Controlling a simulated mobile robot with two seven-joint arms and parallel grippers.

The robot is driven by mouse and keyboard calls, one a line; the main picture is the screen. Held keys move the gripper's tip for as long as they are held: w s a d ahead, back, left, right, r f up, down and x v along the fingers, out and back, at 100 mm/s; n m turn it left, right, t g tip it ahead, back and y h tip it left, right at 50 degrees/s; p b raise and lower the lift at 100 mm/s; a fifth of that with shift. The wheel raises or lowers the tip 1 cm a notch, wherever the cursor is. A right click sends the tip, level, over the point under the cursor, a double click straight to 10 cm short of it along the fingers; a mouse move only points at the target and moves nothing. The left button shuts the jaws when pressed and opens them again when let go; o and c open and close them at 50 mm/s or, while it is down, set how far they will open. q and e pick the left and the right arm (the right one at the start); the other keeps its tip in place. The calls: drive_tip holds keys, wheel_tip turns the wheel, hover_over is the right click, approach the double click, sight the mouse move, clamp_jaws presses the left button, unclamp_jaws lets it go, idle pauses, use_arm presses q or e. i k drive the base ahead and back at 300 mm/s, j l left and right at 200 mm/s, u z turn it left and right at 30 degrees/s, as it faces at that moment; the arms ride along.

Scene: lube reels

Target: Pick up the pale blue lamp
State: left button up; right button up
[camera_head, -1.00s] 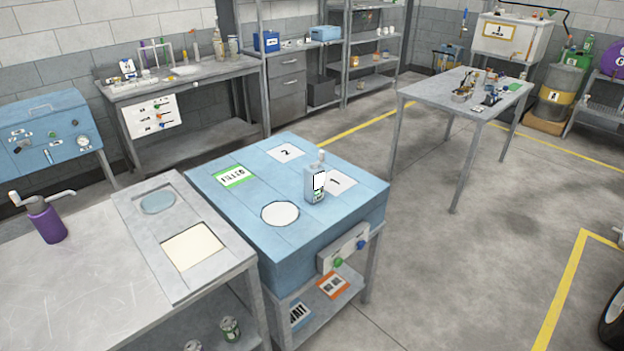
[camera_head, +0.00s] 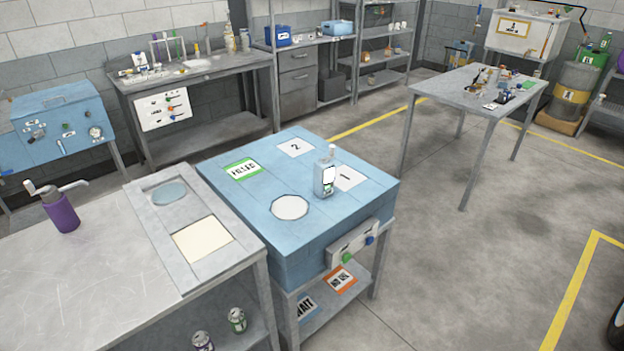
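I cannot make out anything that is clearly a pale blue lamp. A small pale grey-blue bottle-like device (camera_head: 325,178) with a white front panel and a narrow top stands upright on the blue-topped bench (camera_head: 262,205), near the square marked 1. A flat pale blue disc (camera_head: 170,193) lies on the grey plate of the left bench. A pale blue box (camera_head: 336,27) sits on the back shelf. Neither of my grippers is in view.
A purple pump can (camera_head: 62,213) stands on the left bench (camera_head: 90,285). Cans stand on its lower shelf. A metal table (camera_head: 466,92) with small items is at the back right. Open floor (camera_head: 470,250) lies right of the blue bench.

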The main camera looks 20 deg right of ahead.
sight(322, 173)
drive_tip(key=l+u, duration=0.15)
drive_tip(key=u, duration=0.25)
drive_tip(key=i+l+u, duration=0.1)
drive_tip(key=u, duration=0.35)
drive_tip(key=l+u, duration=0.2)
drive_tip(key=u, duration=0.2)
drive_tip(key=l+u, duration=0.2)
drive_tip(key=l, duration=0.15)
drive_tip(key=k+l+u, duration=0.2)
drive_tip(key=l+u, duration=0.2)
drive_tip(key=l, duration=0.25)
drive_tip(key=k+l+u, duration=0.1)
drive_tip(key=l, duration=0.25)
drive_tip(key=k+l+u, duration=0.25)
drive_tip(key=k+l, duration=0.15)
drive_tip(key=l, duration=0.25)
drive_tip(key=k+l, duration=0.15)
drive_tip(key=l, duration=0.15)
drive_tip(key=k+l, duration=0.2)
drive_tip(key=l, duration=0.15)
drive_tip(key=k+l, duration=0.15)
drive_tip(key=l, duration=0.15)
drive_tip(key=u, duration=0.05)
